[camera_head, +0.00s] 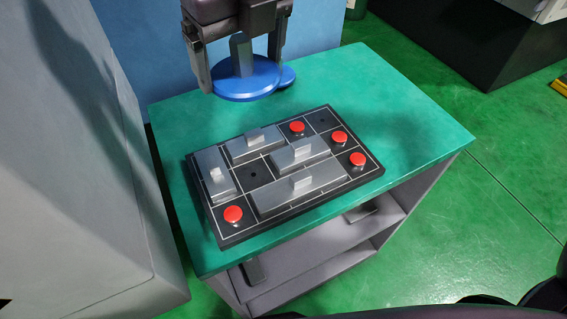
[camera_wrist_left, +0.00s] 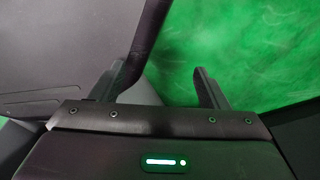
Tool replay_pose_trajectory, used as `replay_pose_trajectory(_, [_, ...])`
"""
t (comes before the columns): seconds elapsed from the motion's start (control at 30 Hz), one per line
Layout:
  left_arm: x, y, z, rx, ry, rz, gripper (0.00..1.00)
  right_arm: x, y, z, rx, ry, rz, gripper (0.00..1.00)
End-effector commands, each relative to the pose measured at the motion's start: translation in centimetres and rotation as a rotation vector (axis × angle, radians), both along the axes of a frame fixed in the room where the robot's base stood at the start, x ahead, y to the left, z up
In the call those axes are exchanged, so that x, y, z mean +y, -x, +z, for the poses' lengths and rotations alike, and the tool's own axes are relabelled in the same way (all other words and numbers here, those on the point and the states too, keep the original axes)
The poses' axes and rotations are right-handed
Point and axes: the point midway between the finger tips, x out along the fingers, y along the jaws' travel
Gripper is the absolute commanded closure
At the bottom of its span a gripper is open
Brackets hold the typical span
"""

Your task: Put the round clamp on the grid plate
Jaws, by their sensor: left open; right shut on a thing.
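The round clamp, a blue disc (camera_head: 262,88) with a grey upright tab, hangs at my right gripper (camera_head: 240,70) in the head view. That gripper is shut on it and points down, over the back left of the green table top. The disc is behind the grid plate and appears apart from it. The grid plate (camera_head: 213,235) is a black board with white lines. It carries several grey blocks with raised tabs and several red knobs. Bare cells show at the back right and left of centre. My left gripper (camera_wrist_left: 162,88) is open and empty in the left wrist view.
The green table top (camera_head: 400,110) is clear at the right. Grey shelves (camera_head: 320,262) are below it. A large pale cabinet (camera_head: 75,170) stands close at the left.

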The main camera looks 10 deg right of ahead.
Motion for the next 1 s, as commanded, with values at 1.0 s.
replay_pose_trajectory(1.0, [-0.9, -4.8, 0.5, -0.022, 0.004, 0.006, 0.31, 0.8, 0.8, -15.1, -0.001, 0.000, 0.203, 0.55])
